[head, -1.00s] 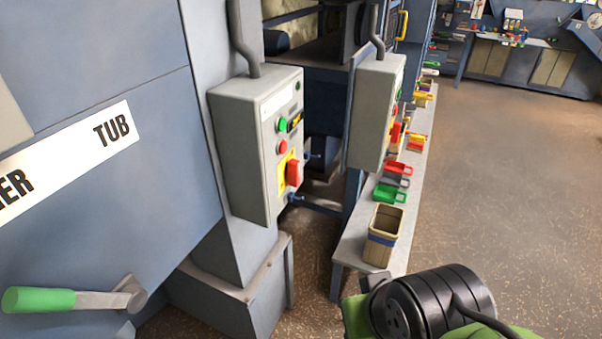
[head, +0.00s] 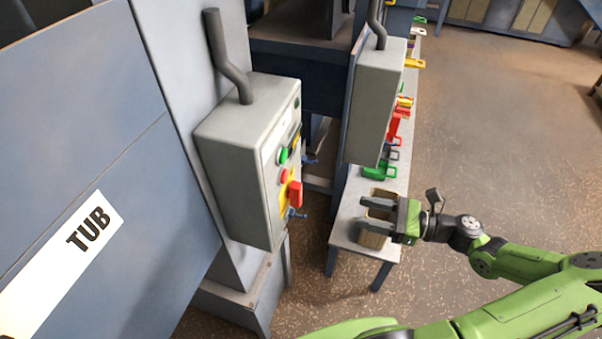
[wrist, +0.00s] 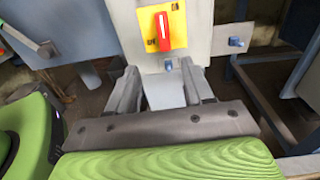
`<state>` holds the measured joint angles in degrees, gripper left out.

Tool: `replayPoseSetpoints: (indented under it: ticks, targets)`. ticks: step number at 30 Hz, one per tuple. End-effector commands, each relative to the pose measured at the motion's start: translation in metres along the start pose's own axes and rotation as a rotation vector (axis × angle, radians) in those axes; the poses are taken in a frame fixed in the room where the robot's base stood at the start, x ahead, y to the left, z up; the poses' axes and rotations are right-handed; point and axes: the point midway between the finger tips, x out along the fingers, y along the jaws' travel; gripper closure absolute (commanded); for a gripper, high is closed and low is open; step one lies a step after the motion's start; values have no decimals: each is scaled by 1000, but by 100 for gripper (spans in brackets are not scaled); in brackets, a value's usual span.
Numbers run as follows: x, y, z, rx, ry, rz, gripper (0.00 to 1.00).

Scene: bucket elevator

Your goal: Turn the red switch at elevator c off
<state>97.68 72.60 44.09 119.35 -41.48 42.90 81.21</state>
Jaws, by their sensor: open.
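The red switch (head: 296,194) sits on a yellow plate on the right-hand face of the nearer grey control box (head: 240,160). In the wrist view the red switch (wrist: 164,31) stands upright on its yellow plate (wrist: 147,25), with partly hidden lettering at its left. My gripper (head: 364,214) is open and empty, to the right of the box and apart from it, its fingers pointing left toward the switch. In the wrist view my gripper (wrist: 158,70) has its two fingers spread just below the switch. No elevator letter is readable.
Green and red buttons (head: 283,155) sit above the switch. A second grey box (head: 374,105) stands behind. A narrow bench (head: 352,232) with bins and coloured scoops runs behind my gripper. A blue panel (head: 90,140) with a TUB label fills the left. Open floor lies right.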

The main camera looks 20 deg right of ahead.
Motion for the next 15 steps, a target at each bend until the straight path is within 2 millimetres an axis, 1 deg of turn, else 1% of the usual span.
replayPoseSetpoints:
  ticks: [2, 5, 8, 15]
  targets:
    - [-5, -4, 4, 15, -38, -30, 49]
    - [5, -4, 4, 19, -42, -29, 49]
    - [27, -3, 4, 20, -40, -24, 49]
    - [88, -4, 6, 19, -40, -22, 49]
